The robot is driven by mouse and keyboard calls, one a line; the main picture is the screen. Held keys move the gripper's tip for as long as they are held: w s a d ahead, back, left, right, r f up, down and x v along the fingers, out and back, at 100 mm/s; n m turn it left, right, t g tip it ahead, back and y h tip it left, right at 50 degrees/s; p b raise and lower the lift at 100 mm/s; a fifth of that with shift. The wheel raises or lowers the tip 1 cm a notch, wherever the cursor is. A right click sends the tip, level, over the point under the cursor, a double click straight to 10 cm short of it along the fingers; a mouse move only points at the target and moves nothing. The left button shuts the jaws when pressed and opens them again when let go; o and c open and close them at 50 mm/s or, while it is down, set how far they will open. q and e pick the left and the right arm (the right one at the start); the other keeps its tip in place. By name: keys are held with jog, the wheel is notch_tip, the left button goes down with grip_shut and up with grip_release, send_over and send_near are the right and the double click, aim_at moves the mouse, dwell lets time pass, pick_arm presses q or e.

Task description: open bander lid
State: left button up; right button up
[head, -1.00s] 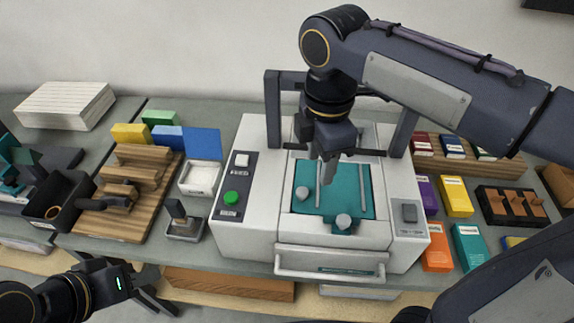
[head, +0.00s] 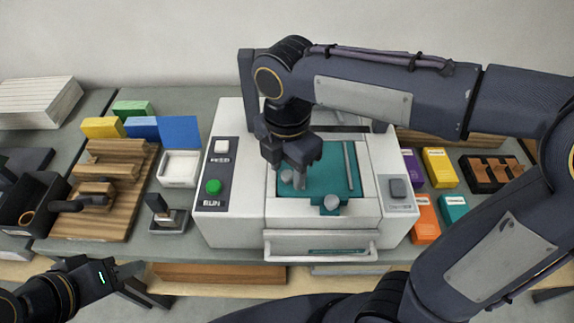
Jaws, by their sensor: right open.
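The bander (head: 235,230) is a white machine in the middle of the table. Its top holds a teal panel (head: 325,180) with two grey knobs and a light rail. A white handle bar (head: 318,258) runs across its front. I cannot tell for certain which part is the lid or whether it is raised. My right gripper (head: 302,182) is open, pointing down over the left part of the teal panel, close to the left knob (head: 287,176). It hides part of the panel; contact is unclear. My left gripper (head: 140,280) is open and empty, low at the left, in front of the table.
A dark arch (head: 247,80) stands over the bander's back, partly behind my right arm. Left of the bander are a stamp (head: 160,207), a white tray (head: 180,168) and a wooden rack (head: 105,210). Coloured boxes (head: 440,167) lie to the right.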

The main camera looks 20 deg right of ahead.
jog(key=shift+c, duration=0.4)
grip_shut()
jog(key=shift+r, duration=0.15)
